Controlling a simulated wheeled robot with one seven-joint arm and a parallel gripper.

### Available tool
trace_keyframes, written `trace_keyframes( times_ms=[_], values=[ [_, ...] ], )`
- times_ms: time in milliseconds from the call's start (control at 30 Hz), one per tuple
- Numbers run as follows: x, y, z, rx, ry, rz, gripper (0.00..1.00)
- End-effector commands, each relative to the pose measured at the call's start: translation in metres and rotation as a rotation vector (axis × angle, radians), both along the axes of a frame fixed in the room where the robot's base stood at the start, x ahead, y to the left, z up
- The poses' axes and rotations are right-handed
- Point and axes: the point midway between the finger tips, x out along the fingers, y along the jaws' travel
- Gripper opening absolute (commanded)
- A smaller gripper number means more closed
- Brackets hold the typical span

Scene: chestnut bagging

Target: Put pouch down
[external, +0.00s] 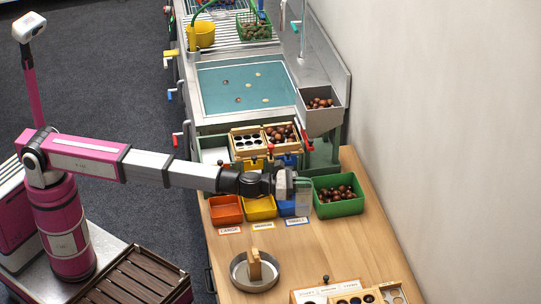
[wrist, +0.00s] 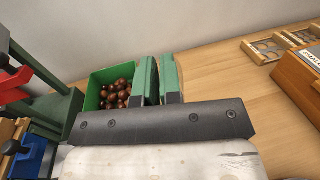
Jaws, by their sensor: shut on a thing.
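My gripper (external: 299,183) is at the end of the outstretched arm, above the wooden table, just left of the green chestnut bin (external: 338,209). Its two green-faced fingers (wrist: 159,62) are close together with a narrow gap in the wrist view. A pale greyish, partly see-through shape, apparently the pouch (external: 302,204), hangs under the fingers in the external view, in front of the blue tray (external: 286,209). The pouch cannot be made out in the wrist view. Whether its bottom touches the table is unclear.
Orange (external: 226,210) and yellow (external: 260,208) trays stand left of the blue one, with labels in front. A round metal pan (external: 254,283) with a wooden upright stands nearer. A wooden box (external: 335,297) is at the front edge. Bare tabletop (external: 335,245) lies between.

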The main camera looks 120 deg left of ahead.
Motion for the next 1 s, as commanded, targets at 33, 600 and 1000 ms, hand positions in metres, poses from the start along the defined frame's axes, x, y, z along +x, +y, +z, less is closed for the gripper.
trace_keyframes(
  times_ms=[33, 600, 1000],
  values=[
    [-0.007, 0.002, 0.001, -0.001, 0.001, 0.018, 0.0],
    [-0.138, 0.022, 0.004, 0.0, 0.003, 0.546, 0.0],
    [-0.104, -0.009, -0.026, 0.002, 0.001, 0.586, 0.0]
  ],
)
